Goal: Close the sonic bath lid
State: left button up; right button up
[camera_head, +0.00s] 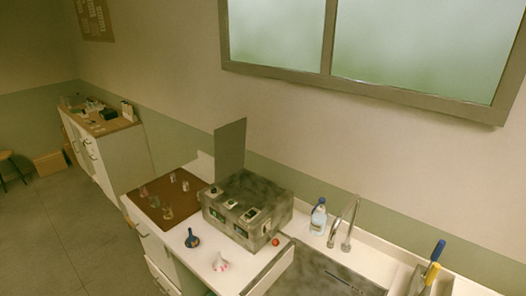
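The sonic bath (268,222) is a grey, mottled box on the white counter, near the middle of the head view. Its lid (230,147) appears to be the flat grey panel standing upright at the box's back left edge, so the lid is open. The top of the box shows a few small dark and light shapes, too small to make out. Neither of my grippers shows in the head view.
A brown mat (150,203) with several small bottles lies left of the bath. A blue flask (192,240), a white-and-pink item (220,263) and a red ball (275,242) are in front. A bottle (318,217) and faucet (349,225) stand right.

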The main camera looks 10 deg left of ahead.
aim_at(229, 139)
jog(key=z, duration=0.05)
jog(key=k, duration=0.5)
jog(key=u, duration=1.9)
jog(key=i, duration=4)
jog(key=z, duration=3.45)
jog(key=i, duration=0.45)
jog(key=z, duration=0.05)
